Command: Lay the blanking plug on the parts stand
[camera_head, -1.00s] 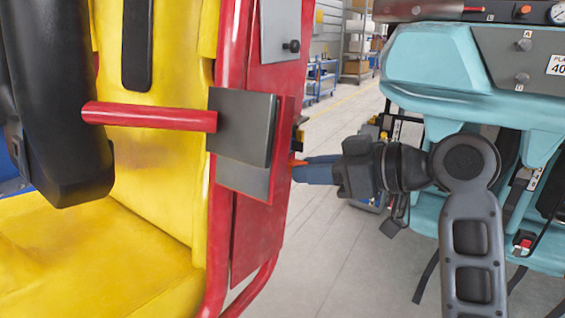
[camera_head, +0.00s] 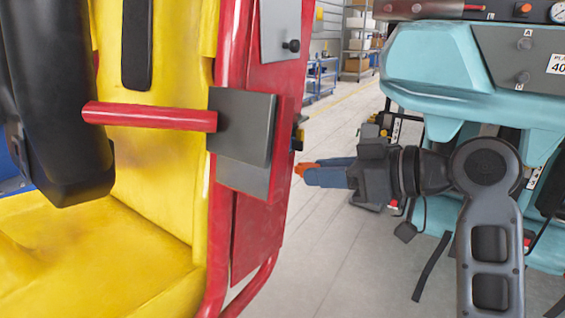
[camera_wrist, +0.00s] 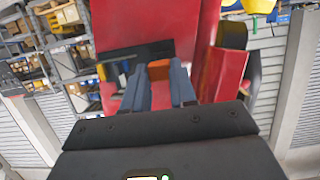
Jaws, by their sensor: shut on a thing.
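My gripper (camera_head: 315,172) is shut on a small orange piece, which I take to be the blanking plug (camera_head: 303,168). The plug sits at the tips of the blue fingers, just right of the red side panel (camera_head: 265,150) of the yellow seat. In the wrist view the plug (camera_wrist: 160,70) shows between the two fingers, with red surfaces beyond it. The plug seems apart from the panel in the head view. I cannot tell the parts stand for certain in either view.
A dark grey plate (camera_head: 240,125) and a red bar (camera_head: 150,116) stick out by the yellow seat (camera_head: 110,250) at left. A teal machine body (camera_head: 440,80) stands at right, behind my arm. Grey floor (camera_head: 330,250) lies open between them. Shelving (camera_head: 360,40) stands far back.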

